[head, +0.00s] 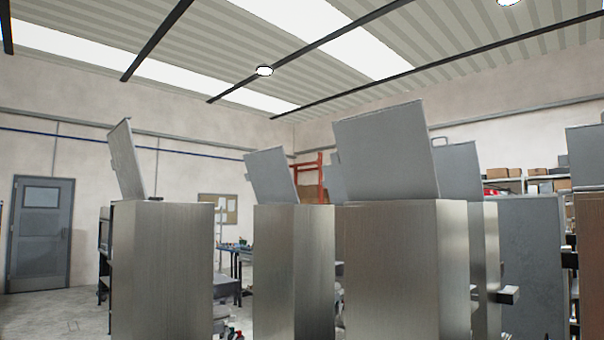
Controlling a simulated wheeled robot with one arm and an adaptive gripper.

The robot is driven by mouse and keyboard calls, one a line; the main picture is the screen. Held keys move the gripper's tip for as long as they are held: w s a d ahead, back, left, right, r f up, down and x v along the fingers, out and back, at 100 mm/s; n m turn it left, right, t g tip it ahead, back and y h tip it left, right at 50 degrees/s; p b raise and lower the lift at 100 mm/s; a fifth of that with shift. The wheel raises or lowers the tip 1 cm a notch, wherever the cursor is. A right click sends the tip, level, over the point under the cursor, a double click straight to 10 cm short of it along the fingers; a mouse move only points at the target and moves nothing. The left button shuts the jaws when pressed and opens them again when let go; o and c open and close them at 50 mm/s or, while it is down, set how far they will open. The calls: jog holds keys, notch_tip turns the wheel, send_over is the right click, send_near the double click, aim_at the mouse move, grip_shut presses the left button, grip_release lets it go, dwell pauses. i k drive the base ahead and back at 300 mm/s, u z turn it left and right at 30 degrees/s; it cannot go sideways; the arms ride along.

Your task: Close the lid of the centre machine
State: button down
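Several tall brushed-metal machines stand in a row, and their flat lids are raised. The large machine (390,270) right of the middle has its lid (386,152) standing up, tilted back a little. To its left is a narrower machine (293,270) with its lid (272,175) up and leaning left. The left machine (162,270) also has its lid (126,160) up, seen nearly edge-on. I cannot tell for sure which one is the centre machine. The lower parts of the machines are cut off by the picture's bottom edge. My gripper is not in view.
More machines stand behind and at the right edge (588,245), with raised lids. A grey panel (532,260) stands between them. A workbench (235,250) shows through the gap at left. Open floor (50,315) lies at far left before a grey door (40,232).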

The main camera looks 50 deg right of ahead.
aim_at(385, 154)
jog(key=i, duration=1.8)
jog(key=z, duration=1)
jog(key=k, duration=0.55)
jog(key=z, duration=0.45)
